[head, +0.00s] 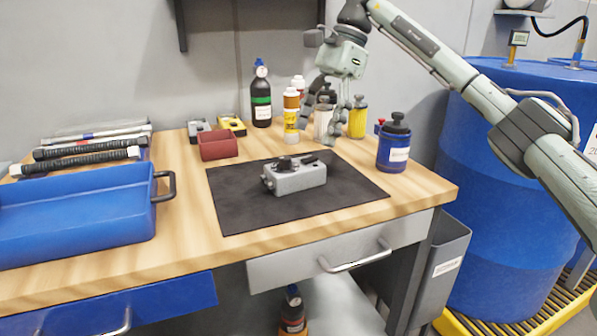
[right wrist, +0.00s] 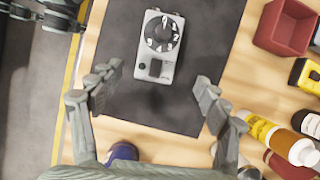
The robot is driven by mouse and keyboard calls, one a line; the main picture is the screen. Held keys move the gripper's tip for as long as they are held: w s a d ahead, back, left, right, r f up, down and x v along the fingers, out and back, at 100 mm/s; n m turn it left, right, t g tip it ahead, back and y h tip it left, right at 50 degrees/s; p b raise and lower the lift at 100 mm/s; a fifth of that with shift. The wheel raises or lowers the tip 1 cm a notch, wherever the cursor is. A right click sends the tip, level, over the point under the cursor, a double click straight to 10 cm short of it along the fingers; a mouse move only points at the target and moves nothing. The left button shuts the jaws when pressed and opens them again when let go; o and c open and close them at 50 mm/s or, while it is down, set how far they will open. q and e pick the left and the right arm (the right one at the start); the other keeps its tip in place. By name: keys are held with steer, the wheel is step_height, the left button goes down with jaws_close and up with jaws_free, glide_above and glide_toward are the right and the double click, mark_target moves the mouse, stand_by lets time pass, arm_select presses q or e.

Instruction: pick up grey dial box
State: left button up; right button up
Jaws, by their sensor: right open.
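The grey dial box (head: 298,178) sits upright on a black mat (head: 240,213) on the workbench. In the right wrist view, the grey dial box (right wrist: 158,50) shows a black numbered dial and a dark square on its top. My right gripper (head: 323,119) hangs open and empty above the back of the mat, higher than the box and apart from it. In the right wrist view, the fingers of my right gripper (right wrist: 152,93) are spread wide, with the box beyond their tips.
A dark blue bottle (head: 393,150) stands at the mat's right. Behind the mat are a yellow bottle (head: 357,122), a white-and-orange bottle (head: 291,120) and a tall black bottle (head: 261,105). A red bin (head: 217,144) and blue tray (head: 75,222) are left. The mat around the box is clear.

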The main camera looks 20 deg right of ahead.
mark_target(305, 159)
steer(key=x, duration=0.6)
steer(key=shift+s+f, duration=0.25)
steer(key=shift+s, duration=0.05)
arm_select(q)
steer(key=shift+s+r, duration=0.1)
steer(key=shift+r, duration=0.25)
arm_select(e)
steer(key=c, duration=1.4)
steer(key=shift+r, duration=0.1)
steer(key=shift+c, duration=0.2)
steer(key=shift+r, duration=0.5)
step_height(305, 159, up, 3)
steer(key=shift+f, duration=0.1)
steer(key=s+a+r, duration=0.2)
steer(key=a+r, duration=0.5)
steer(key=a, duration=0.4)
steer(key=shift+a, duration=0.3)
